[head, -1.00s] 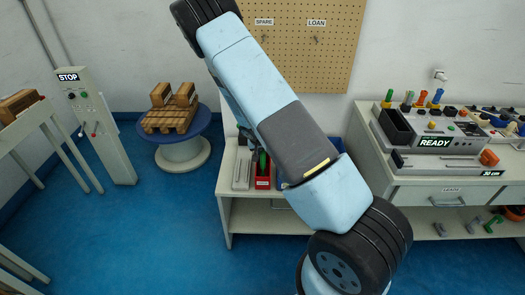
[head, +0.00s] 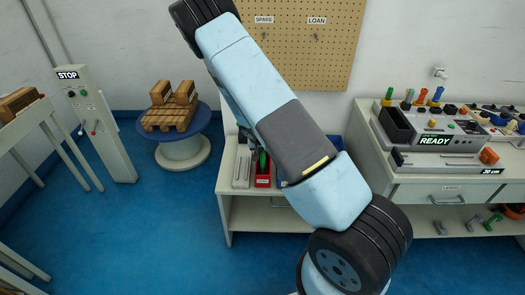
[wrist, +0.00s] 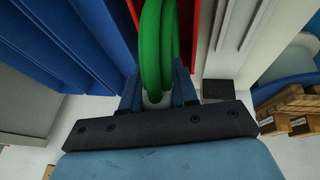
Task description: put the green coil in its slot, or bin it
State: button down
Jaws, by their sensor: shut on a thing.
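The green coil (wrist: 150,45) is a loop of thick green tube. My gripper (wrist: 157,90) is shut on it, with a dark finger on each side. In the wrist view the coil lies between the walls of a red bin (wrist: 193,30). In the head view the coil (head: 263,160) shows as a small green patch at the red bin (head: 263,182), on the low bench. My arm hides part of it there. I cannot tell whether the coil touches the bin's floor.
A pale grey bin (head: 242,170) stands left of the red one, and a blue bin (wrist: 83,30) stands on its other side. The READY console (head: 435,141) is on the right bench. A round stand (head: 183,152) holds wooden pieces.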

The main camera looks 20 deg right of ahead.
jog(key=c, duration=0.8)
grip_release()
jog(key=v, duration=1.3)
jog(key=shift+s+a+r, duration=0.1)
jog(key=shift+a+r, duration=0.1)
jog(key=shift+r, duration=0.1)
